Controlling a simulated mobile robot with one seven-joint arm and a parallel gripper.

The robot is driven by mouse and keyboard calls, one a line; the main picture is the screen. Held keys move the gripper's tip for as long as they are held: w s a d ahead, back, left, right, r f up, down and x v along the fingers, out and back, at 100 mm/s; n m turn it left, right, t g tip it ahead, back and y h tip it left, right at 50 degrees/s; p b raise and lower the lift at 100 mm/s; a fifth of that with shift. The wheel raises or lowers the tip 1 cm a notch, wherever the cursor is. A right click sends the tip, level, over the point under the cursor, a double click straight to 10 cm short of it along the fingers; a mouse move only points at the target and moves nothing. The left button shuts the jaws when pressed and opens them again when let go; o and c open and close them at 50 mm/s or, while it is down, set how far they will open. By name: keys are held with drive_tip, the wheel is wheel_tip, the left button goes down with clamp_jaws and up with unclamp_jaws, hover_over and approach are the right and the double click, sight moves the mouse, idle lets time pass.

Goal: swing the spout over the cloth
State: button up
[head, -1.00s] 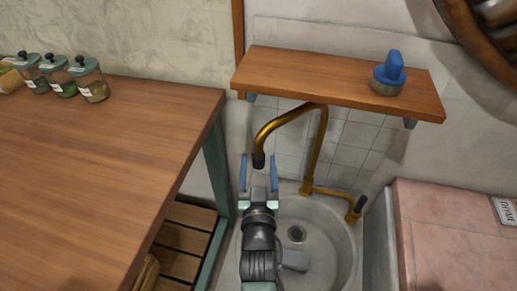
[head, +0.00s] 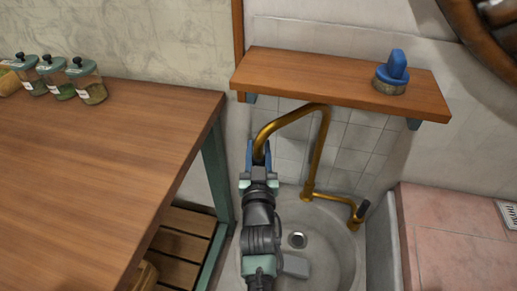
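The brass spout (head: 285,122) rises from the sink's back, runs under the wooden shelf and bends down at its left end, over the left part of the sink. My gripper (head: 258,155) is at that down-turned end, one blue finger on each side. The fingers are close together and appear shut on the spout's end; the dark tip is mostly hidden by them. No cloth can be made out in this view.
The round sink (head: 335,233) lies below, with a tap handle (head: 361,212) at its right. A shelf (head: 330,83) with a blue-topped object (head: 391,73) hangs above. A wooden table (head: 90,170) with several jars stands left, a pink counter (head: 455,235) right.

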clamp_jaws()
idle(1.0)
